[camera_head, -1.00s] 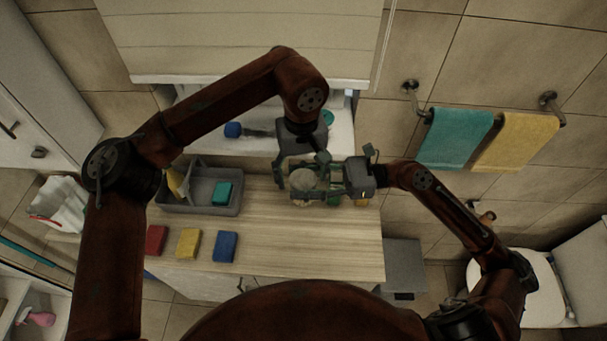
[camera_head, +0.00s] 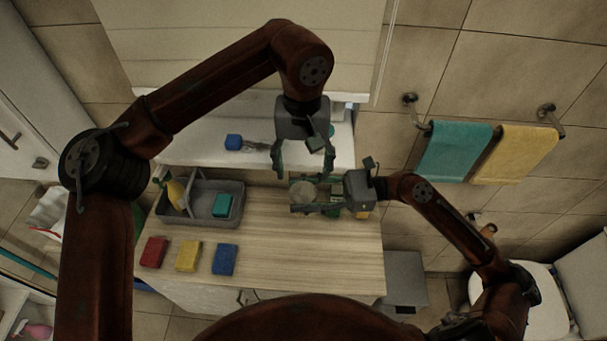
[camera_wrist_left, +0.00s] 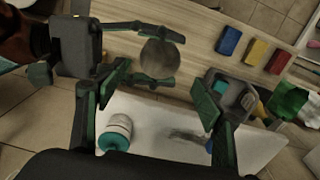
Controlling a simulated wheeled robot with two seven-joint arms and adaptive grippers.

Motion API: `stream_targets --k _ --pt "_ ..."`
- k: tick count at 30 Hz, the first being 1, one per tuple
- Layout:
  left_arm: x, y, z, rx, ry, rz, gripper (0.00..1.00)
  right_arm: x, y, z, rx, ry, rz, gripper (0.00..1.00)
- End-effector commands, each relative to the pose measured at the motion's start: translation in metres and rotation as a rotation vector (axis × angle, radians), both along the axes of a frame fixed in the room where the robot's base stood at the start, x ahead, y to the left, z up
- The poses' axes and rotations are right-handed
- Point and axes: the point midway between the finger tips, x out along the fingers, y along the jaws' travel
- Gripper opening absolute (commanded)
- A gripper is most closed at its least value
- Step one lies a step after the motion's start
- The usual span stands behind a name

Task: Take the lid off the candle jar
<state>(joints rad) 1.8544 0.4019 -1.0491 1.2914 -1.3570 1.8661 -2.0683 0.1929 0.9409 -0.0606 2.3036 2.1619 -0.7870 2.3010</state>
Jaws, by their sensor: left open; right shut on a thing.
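The candle jar (camera_head: 304,193) is seen from above as a round, brownish-grey shape near the back right of the wooden counter. It also shows in the left wrist view (camera_wrist_left: 160,60). My right gripper (camera_head: 297,195) comes from the right and is shut around it, a finger on either side. The round top faces up, but I cannot make out a seam between lid and jar. My left gripper (camera_head: 302,166) is open and empty, apart from the jar and above it. Its two fingers frame the left wrist view (camera_wrist_left: 160,92), with the jar beyond them.
A grey caddy (camera_head: 172,214) with a teal sponge stands left. Red (camera_head: 154,252), yellow (camera_head: 188,256) and blue (camera_head: 225,259) sponges lie in front. A white, teal-ended container (camera_wrist_left: 118,127) and a blue-ended brush (camera_head: 234,142) are on the white basin surface behind.

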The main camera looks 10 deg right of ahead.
Motion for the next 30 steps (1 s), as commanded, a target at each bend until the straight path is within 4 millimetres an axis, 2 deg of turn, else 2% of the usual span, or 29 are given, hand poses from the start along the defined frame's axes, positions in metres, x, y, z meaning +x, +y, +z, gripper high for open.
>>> stream_targets --k 2,5,12,18,23,30 --pt "0.000 0.000 0.002 0.000 -0.002 -0.032 0.62 0.000 0.000 0.000 0.001 0.000 0.000 0.00" --pt "0.000 0.000 -0.005 -0.001 0.000 -0.048 0.62 0.000 0.000 0.000 0.001 0.000 0.000 0.00" --pt "-0.001 0.000 -0.042 0.000 0.002 -0.047 0.62 0.000 0.000 0.000 0.001 0.000 0.000 0.00" --pt "-0.001 0.000 -0.066 -0.001 0.001 -0.047 0.62 0.000 0.000 0.000 0.001 0.000 0.000 0.00" --pt "-0.001 -0.001 -0.074 -0.001 0.000 -0.046 0.62 0.000 0.000 0.000 0.001 0.000 0.000 0.00" --pt "-0.001 -0.001 -0.074 -0.001 -0.001 -0.046 0.62 0.000 0.000 0.000 0.001 0.000 0.000 0.00"
